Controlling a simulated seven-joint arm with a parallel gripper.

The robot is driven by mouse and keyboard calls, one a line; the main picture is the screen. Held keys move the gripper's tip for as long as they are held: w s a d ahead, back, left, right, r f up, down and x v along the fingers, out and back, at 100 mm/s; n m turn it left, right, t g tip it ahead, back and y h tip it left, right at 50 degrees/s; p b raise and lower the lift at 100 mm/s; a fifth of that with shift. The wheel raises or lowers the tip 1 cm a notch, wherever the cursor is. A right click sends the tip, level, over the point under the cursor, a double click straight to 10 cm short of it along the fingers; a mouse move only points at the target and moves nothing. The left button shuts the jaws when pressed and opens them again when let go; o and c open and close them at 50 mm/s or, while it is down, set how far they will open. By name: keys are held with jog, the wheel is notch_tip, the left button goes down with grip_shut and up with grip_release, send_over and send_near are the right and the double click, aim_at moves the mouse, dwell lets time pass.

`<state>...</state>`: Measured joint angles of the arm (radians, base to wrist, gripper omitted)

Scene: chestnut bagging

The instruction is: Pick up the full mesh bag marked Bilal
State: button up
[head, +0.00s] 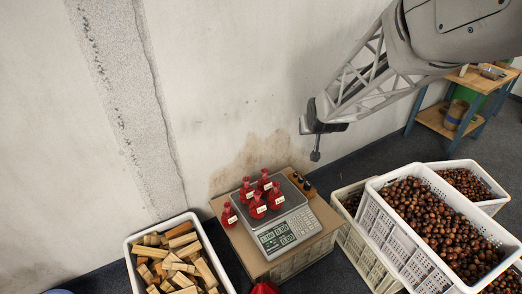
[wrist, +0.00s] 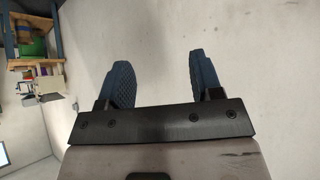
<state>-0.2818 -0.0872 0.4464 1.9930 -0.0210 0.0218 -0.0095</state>
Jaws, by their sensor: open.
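Several red mesh bags with white tags stand grouped on and beside a scale (head: 283,236) in the head view. One is at the left (head: 229,216), one at the front (head: 257,208), one at the right (head: 276,199), and others are behind. The names on the tags are too small to read, so I cannot tell which is marked Bilal. My gripper (head: 316,140) hangs above and to the right of the bags, apart from them. In the wrist view my gripper (wrist: 164,78) has its two blue fingers wide apart with nothing between them. No bag shows there.
The scale sits on a cardboard-topped crate (head: 262,268). A crate of wood blocks (head: 131,262) is at left. White crates of chestnuts (head: 395,240) stand at right. A red item (head: 265,288) shows at the bottom edge. A workbench (head: 448,125) is far right. The wall is close behind.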

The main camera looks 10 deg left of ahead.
jog(key=w+a+f+n+t+y, duration=0.2)
jog(key=w+a+f, duration=0.7)
jog(key=a+f, duration=0.55)
jog(key=n+t+y, duration=0.2)
jog(key=y, duration=0.2)
send_over(228, 210)
jog(key=w+d, duration=0.5)
notch_tip(228, 210, down, 24)
jog(key=f, duration=0.1)
jog(key=shift+s+a+f+t+y, duration=0.35)
jog(key=shift+s+f, duration=1.15)
jog(key=shift+f, duration=1.55)
jog(key=shift+s+a+f+t+y, duration=0.35)
jog(key=shift+s+f, duration=1.2)
jog(key=shift+f, duration=1.45)
jog(key=shift+s+a+f+t+y, duration=0.35)
jog(key=shift+s+f, duration=1.15)
jog(key=shift+f, duration=1.55)
jog(key=shift+x, duration=1.25)
jog(key=shift+w, duration=0.1)
